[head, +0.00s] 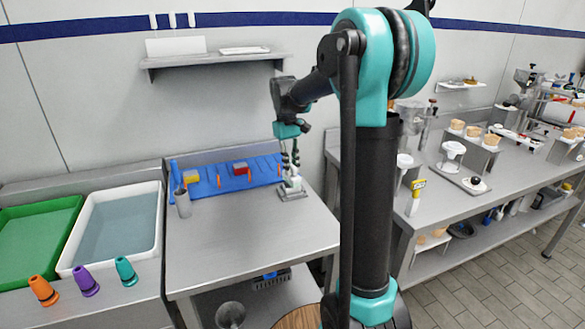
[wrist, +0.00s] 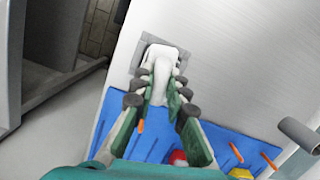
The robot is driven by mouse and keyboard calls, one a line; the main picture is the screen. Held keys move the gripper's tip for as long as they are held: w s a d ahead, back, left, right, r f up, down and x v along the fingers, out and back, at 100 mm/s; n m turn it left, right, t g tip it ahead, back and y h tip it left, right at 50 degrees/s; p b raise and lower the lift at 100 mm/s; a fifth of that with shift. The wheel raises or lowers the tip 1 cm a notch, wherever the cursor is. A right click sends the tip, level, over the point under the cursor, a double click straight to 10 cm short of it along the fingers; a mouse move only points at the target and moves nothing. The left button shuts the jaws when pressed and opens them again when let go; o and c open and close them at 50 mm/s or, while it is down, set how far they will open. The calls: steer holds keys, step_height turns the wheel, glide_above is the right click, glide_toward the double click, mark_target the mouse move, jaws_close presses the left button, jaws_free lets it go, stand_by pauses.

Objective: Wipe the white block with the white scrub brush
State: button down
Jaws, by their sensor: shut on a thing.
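My gripper (head: 290,167) is over the right part of the steel table, pointing down. Its fingers (wrist: 160,88) are shut on the white upright handle of what looks like the white scrub brush (wrist: 163,57). In the head view the brush (head: 292,192) stands on the table at the right front corner of the blue mat, partly covered by the fingers. Its base appears to touch the tabletop. I cannot pick out the white block with certainty in either view.
Water basin (head: 115,228) and green bin (head: 35,232) lie left. The table's front is clear.

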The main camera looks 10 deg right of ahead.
steer(key=shift+w+a, duration=0.15)
steer(key=shift+w, duration=0.65)
steer(key=shift+w+r, duration=0.15)
steer(key=shift+r, duration=0.15)
steer(key=shift+s+r, duration=0.2)
steer(key=shift+r, duration=3.6)
